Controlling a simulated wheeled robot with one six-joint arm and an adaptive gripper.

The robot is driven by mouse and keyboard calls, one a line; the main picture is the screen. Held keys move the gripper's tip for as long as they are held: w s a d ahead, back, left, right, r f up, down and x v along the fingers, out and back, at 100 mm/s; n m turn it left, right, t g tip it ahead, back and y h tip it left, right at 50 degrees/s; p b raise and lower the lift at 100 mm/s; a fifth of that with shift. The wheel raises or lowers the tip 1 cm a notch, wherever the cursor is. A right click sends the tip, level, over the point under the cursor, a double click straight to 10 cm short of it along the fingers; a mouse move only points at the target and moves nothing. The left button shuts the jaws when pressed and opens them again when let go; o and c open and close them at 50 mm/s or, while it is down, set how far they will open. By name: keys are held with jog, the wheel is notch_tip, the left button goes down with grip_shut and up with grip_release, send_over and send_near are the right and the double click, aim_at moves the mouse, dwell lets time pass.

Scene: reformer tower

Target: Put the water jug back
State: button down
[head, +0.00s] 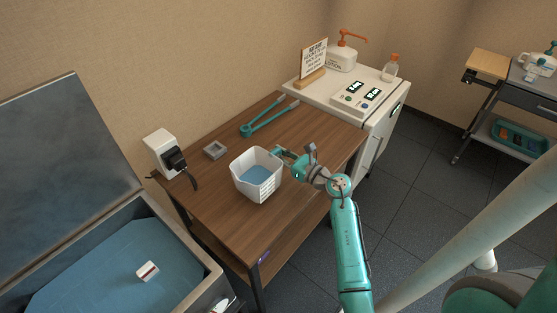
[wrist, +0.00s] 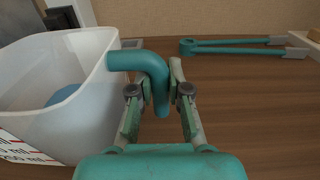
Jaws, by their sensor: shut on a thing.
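The water jug (head: 245,181) is a translucent white container with blue water inside and a teal handle. It stands upright on the wooden table, as far as I can tell. In the wrist view the jug (wrist: 85,75) fills the left side, with red and black volume marks at its lower left. My gripper (head: 287,157) is at the jug's right side. In the wrist view my gripper (wrist: 152,95) is shut on the jug's teal handle (wrist: 155,70), with a finger on each side of it. Part of the handle is hidden by the fingers in the head view.
Teal tongs (head: 268,119) and a small grey square holder (head: 214,150) lie on the wooden table (head: 215,200). A water bath (head: 100,250) with a small white block is at left. A white cabinet (head: 370,112) with bottles and a sign stands behind right.

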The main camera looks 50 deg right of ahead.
jog(key=shift+f, duration=1.35)
jog(key=shift+f, duration=0.2)
jog(key=c, duration=1.1)
grip_release()
